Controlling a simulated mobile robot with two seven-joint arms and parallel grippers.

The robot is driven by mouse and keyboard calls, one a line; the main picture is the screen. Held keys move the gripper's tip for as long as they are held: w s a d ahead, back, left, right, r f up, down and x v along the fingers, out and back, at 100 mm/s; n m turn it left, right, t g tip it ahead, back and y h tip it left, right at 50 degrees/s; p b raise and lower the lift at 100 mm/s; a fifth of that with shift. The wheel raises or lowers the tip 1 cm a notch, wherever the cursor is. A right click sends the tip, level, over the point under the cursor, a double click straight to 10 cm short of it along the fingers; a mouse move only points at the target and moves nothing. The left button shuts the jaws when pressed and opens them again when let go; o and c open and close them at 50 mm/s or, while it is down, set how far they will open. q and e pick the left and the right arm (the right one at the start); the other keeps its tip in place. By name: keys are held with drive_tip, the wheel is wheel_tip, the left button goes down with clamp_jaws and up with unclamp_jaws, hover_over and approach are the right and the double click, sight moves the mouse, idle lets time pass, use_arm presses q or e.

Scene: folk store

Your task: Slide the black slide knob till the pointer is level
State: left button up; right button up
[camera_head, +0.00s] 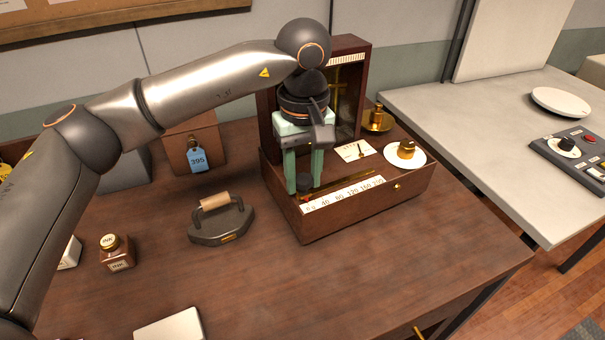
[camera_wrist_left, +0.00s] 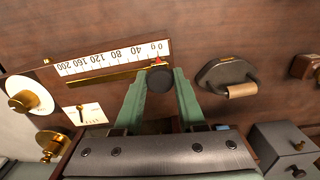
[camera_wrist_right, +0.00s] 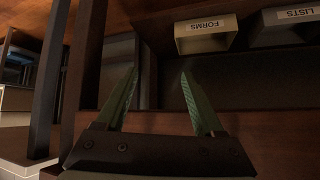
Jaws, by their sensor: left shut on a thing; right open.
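The wooden balance box (camera_head: 410,186) stands at the table's right side, with a numbered scale strip (camera_head: 345,193) along its front. The round black slide knob (camera_head: 304,181) is at the strip's low end. In the left wrist view the knob (camera_wrist_left: 160,80) sits between my green fingertips, by a red marker (camera_wrist_left: 158,61) near 0. My left gripper (camera_head: 304,187) is shut on it from above. A white card with a dark, needle-like mark (camera_head: 356,151) lies on the box; I cannot tell its tilt. My right gripper (camera_wrist_right: 158,72) is open and empty, away from the box.
The right wrist view shows a FORMS tray (camera_wrist_right: 206,36). The table's front middle is clear.

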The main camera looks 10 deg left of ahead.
use_arm(q)
drive_tip(key=shift+w+d+p, duration=0.4)
drive_tip(key=shift+w+d, duration=0.5)
drive_tip(key=shift+d, duration=0.15)
drive_tip(key=o, duration=1)
wheel_tip(320, 180, up, 7)
drive_tip(key=p, duration=0.5)
drive_tip(key=shift+s, duration=0.1)
